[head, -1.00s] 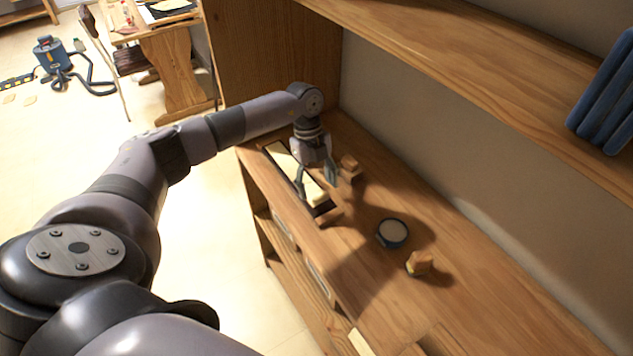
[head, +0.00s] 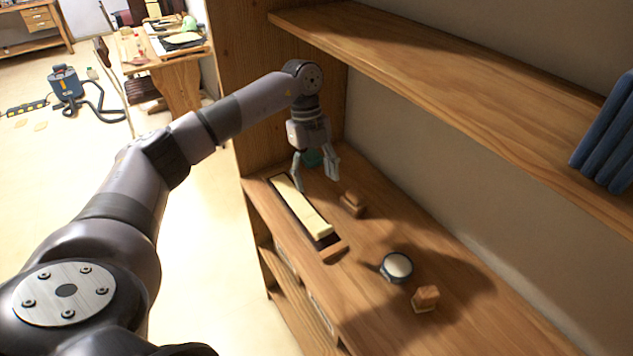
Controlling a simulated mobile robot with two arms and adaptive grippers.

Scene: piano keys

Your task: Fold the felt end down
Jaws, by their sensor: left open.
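A long cream piano key (head: 300,205) lies in a dark shallow holder (head: 326,241) along the front edge of the wooden shelf. I cannot make out the felt or its end clearly at this size. My left gripper (head: 316,186) is open and points down, just above and behind the far half of the key, apart from it. A small teal patch shows between its fingers; I cannot tell whether it belongs to the gripper. Nothing is visibly held. My right gripper is not in view.
A small wooden block (head: 352,204) sits right of the key. A round blue pot with a pale top (head: 397,266) and another wooden block (head: 425,297) stand nearer. An upper shelf (head: 440,95) overhangs the back, with blue books (head: 605,135) at right.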

